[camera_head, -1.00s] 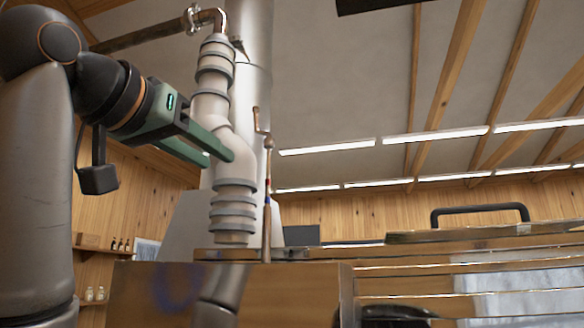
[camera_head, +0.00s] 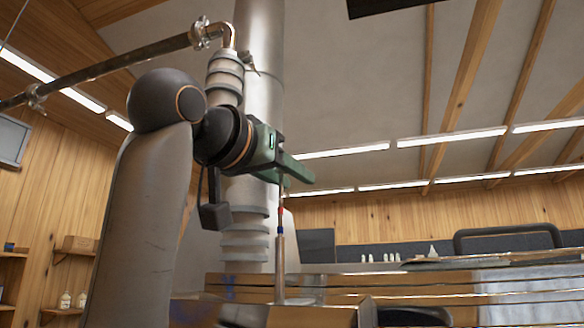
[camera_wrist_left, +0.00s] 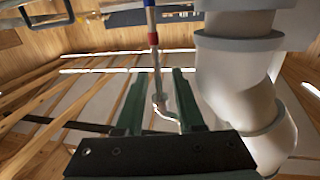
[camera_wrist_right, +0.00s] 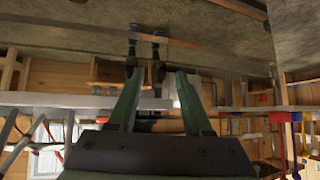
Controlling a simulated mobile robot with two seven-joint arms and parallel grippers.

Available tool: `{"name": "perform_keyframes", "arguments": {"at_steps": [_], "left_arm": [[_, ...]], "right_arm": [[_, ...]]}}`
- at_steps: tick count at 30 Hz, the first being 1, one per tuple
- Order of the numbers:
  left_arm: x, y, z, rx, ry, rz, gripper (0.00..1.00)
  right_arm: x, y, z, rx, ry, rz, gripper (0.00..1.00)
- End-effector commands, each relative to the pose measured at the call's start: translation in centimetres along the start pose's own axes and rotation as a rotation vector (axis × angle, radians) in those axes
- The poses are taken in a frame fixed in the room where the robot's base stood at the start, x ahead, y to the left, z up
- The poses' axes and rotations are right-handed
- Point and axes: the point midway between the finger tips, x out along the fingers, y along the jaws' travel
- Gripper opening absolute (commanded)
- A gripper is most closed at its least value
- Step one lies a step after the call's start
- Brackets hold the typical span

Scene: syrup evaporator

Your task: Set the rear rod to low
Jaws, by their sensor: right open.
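A thin upright rod (camera_head: 281,246) with a red band above a blue one stands beside the pale stacked pipe. In the head view my left gripper (camera_head: 306,172) is at its upper part and hides its bent top. In the left wrist view the rod (camera_wrist_left: 154,58) runs between the two green fingers of my left gripper (camera_wrist_left: 157,78), with a gap on each side, and its bent top shows close to the palm. My left gripper is open. My right gripper (camera_wrist_right: 154,82) shows only in its own wrist view, open, with dark fittings beyond its fingertips.
The pale pipe (camera_head: 244,225) stands close beside my left gripper; its bend (camera_wrist_left: 240,95) is right of the fingers in the left wrist view. The metal evaporator (camera_head: 420,284) with a dark handle (camera_head: 508,236) fills the lower right. A sloping pipe (camera_head: 130,62) runs overhead.

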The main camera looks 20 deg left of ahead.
Motion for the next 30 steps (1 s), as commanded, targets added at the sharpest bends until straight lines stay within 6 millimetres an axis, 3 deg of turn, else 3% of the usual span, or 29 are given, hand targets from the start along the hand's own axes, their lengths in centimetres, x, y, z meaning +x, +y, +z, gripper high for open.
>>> {"name": "perform_keyframes", "arguments": {"at_steps": [11,21,30], "left_arm": [[0.82,-0.01,0.07,0.0,0.0,0.0,0.37],[0.78,-0.03,0.04,-0.001,0.0,0.0,0.01],[0.76,-0.04,0.03,-0.001,0.001,-0.001,0.0]], "right_arm": [[-0.18,-0.04,-0.17,0.001,0.0,0.0,0.5],[-0.19,-0.04,-0.17,0.001,0.0,0.0,0.5],[-0.19,-0.04,-0.17,0.001,0.0,0.0,0.5]]}}
